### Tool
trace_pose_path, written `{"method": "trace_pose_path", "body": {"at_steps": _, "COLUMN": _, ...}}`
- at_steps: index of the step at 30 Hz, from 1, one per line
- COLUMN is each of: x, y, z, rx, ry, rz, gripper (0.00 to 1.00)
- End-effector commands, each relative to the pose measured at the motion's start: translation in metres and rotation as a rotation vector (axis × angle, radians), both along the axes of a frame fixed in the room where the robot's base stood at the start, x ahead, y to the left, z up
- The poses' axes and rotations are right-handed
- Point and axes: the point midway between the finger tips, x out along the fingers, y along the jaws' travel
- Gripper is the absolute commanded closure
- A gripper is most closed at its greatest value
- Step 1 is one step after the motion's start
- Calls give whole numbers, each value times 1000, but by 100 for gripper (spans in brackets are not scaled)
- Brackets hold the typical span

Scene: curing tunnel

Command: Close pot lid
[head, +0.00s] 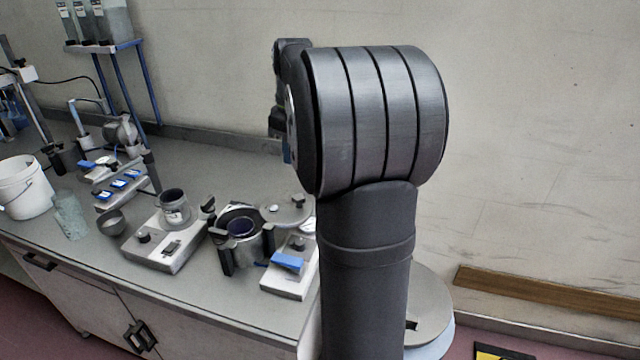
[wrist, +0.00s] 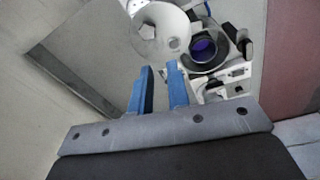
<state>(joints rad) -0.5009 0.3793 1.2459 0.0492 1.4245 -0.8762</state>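The pot (head: 228,262) is a metal vessel with dark side handles and a dark blue-violet interior, standing open on the bench. It also shows in the wrist view (wrist: 187,58), at the upper right. Its round grey lid (head: 275,214) with a small knob is off the mouth, at the pot's right side. In the wrist view the lid (wrist: 150,38) is a pale disc left of the pot; I cannot tell whether it is hinged. My gripper (wrist: 160,68) has two blue fingers apart, with nothing between them, below the lid in the picture. My arm hides most of it in the head view.
A white device with a blue part (head: 286,284) stands right of the pot. A hotplate (head: 160,252) carrying a small metal cup (head: 173,207) stands left. Farther left are a beaker (head: 70,215) and a white bucket (head: 24,188). The wall rises behind the bench.

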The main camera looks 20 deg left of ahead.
Motion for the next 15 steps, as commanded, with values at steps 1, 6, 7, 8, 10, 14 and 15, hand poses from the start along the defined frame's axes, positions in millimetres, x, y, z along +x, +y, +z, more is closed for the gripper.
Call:
{"method": "trace_pose_path", "body": {"at_steps": 1, "x": -8, "y": -15, "z": -5, "rx": 34, "ry": -15, "rz": -78, "gripper": 94}}
{"method": "trace_pose_path", "body": {"at_steps": 6, "x": -30, "y": -51, "z": -25, "rx": 155, "ry": -65, "rz": -341, "gripper": 100}}
{"method": "trace_pose_path", "body": {"at_steps": 7, "x": -34, "y": -56, "z": -29, "rx": 174, "ry": -72, "rz": -382, "gripper": 100}}
{"method": "trace_pose_path", "body": {"at_steps": 8, "x": -37, "y": -61, "z": -32, "rx": 192, "ry": -78, "rz": -421, "gripper": 100}}
{"method": "trace_pose_path", "body": {"at_steps": 10, "x": -44, "y": -71, "z": -38, "rx": 225, "ry": -89, "rz": -495, "gripper": 100}}
{"method": "trace_pose_path", "body": {"at_steps": 14, "x": -52, "y": -80, "z": -46, "rx": 264, "ry": -101, "rz": -576, "gripper": 100}}
{"method": "trace_pose_path", "body": {"at_steps": 15, "x": -53, "y": -81, "z": -47, "rx": 269, "ry": -103, "rz": -588, "gripper": 100}}
